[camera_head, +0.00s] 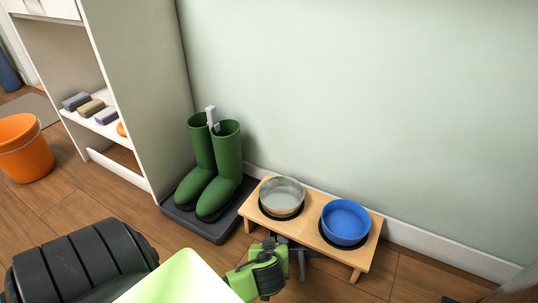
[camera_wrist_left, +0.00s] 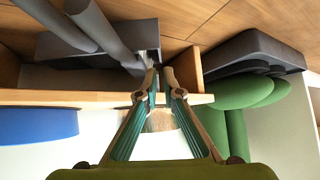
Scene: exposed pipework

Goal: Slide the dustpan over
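In the wrist view, a dark grey box-like piece (camera_wrist_left: 60,46) with two grey tubes (camera_wrist_left: 88,26) lies at the wooden stand; I take it for the dustpan. In the head view, only dark grey parts (camera_head: 312,252) show at the stand's front edge, partly hidden by my gripper. My left gripper (camera_wrist_left: 159,76) points at the stand beside the dustpan's end. Its tips are close together with a narrow gap, and no held thing shows between them. I cannot tell whether a tip touches the dustpan. My right gripper is in neither view.
A white shelf (camera_head: 140,100) and orange bucket (camera_head: 25,150) are farther left.

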